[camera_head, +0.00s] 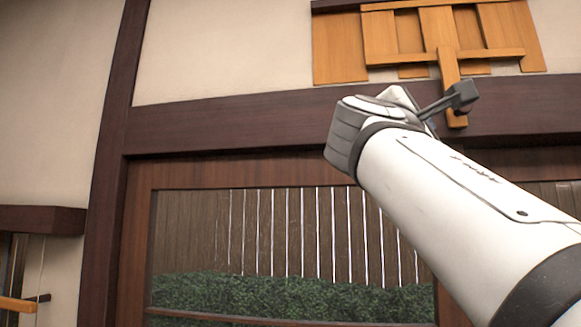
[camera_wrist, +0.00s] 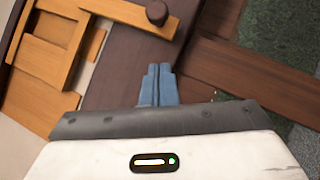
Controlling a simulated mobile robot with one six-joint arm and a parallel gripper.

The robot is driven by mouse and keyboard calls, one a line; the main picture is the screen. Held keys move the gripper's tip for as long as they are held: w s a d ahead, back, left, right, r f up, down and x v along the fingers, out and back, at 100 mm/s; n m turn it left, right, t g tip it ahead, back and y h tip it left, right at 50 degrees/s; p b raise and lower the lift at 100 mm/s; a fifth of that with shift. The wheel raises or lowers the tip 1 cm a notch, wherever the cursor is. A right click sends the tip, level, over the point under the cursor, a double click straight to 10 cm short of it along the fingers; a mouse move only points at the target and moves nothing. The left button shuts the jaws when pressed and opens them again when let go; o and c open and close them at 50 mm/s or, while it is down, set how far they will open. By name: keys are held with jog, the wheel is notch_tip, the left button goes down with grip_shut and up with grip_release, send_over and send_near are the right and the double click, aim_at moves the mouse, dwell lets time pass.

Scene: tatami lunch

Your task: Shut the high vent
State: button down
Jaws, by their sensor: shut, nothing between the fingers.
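The high vent (camera_head: 380,38) is an orange wooden slatted panel on the wall at the upper right of the head view. Its slats show darker wood between them. A wooden strip (camera_head: 446,62) hangs from it over the dark beam. In the wrist view the vent (camera_wrist: 45,42) is at upper left, and its strip (camera_wrist: 125,12) carries a dark round knob (camera_wrist: 157,12). My gripper (camera_wrist: 160,68) is shut and empty, its blue-grey fingertips just below the knob in that picture and apart from it.
A dark wooden beam (camera_head: 230,128) runs below the vent. Under it a framed window (camera_head: 140,230) looks onto a slatted fence (camera_head: 260,230) and a hedge (camera_head: 240,295). A dark ledge (camera_head: 40,219) juts out at the left. The pale wall (camera_head: 230,50) left of the vent is clear.

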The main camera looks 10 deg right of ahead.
jog(key=b+v, duration=0.3)
jog(key=v, duration=0.6)
jog(key=w+a+f+g+y, duration=0.1)
jog(key=w+f+y, duration=0.2)
jog(key=f, duration=0.8)
jog(key=w+a+f+g+y, duration=0.1)
jog(key=w+f+y, duration=0.3)
jog(key=f, duration=0.8)
jog(key=w+a+f+g+y, duration=0.1)
jog(key=w+f+y, duration=0.2)
jog(key=f, duration=0.8)
jog(key=s+a+f+m+g+y, duration=0.2)
jog(key=s+f+m, duration=0.1)
jog(key=f, duration=0.7)
jog(key=s+a+f+m+g+y, duration=0.2)
jog(key=s+f+m+y, duration=0.1)
jog(key=f, duration=0.8)
jog(key=s+a+f+m+g+y, duration=0.2)
jog(key=s+f+m+y, duration=0.1)
jog(key=f, duration=0.7)
jog(key=shift+s+f+m, duration=0.25)
jog(key=shift+s+m, duration=0.65)
jog(key=shift+s, duration=0.25)
jog(key=shift+a, duration=0.1)
